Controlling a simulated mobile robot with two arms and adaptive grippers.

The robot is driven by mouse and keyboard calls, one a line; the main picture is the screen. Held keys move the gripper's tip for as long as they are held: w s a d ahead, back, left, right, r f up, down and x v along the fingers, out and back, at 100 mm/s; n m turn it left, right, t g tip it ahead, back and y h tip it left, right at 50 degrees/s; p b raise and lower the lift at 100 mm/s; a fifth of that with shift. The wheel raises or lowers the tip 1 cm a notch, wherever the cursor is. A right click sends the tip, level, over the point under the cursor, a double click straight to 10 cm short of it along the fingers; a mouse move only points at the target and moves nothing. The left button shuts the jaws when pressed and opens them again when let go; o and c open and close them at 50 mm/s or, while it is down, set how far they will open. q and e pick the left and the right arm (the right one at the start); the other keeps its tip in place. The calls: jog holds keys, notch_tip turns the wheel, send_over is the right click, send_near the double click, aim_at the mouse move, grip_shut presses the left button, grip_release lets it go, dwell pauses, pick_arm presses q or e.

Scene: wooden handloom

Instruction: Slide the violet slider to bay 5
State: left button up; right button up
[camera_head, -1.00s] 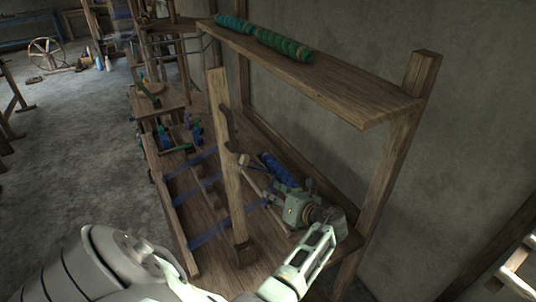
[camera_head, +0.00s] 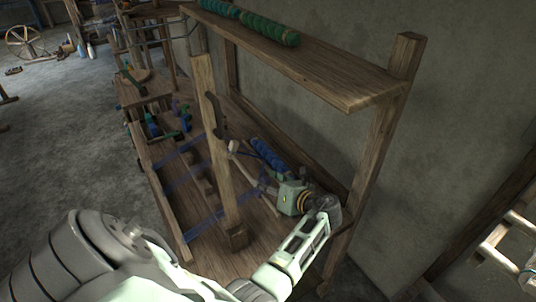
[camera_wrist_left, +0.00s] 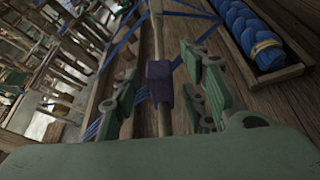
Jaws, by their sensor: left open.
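The violet slider (camera_wrist_left: 159,82) is a small dark violet block on a pale wooden rod (camera_wrist_left: 158,30), seen in the left wrist view. My left gripper (camera_head: 271,191) is over the loom's bench in the head view. In the wrist view its green fingers are spread, one on each side of the slider, with gaps visible. They do not look closed on it. I cannot make out the slider in the head view, and no bay numbers are legible. My right gripper is not in view.
An upright wooden post (camera_head: 222,150) stands left of the gripper. A blue yarn roll (camera_head: 272,157) lies behind it, also in the wrist view (camera_wrist_left: 250,35). A shelf (camera_head: 330,75) with green rolls (camera_head: 268,30) hangs above. Blue bands (camera_head: 205,218) cross the loom's left side.

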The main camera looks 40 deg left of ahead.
pick_arm(q)
notch_tip(320, 180, up, 10)
dwell(0.7)
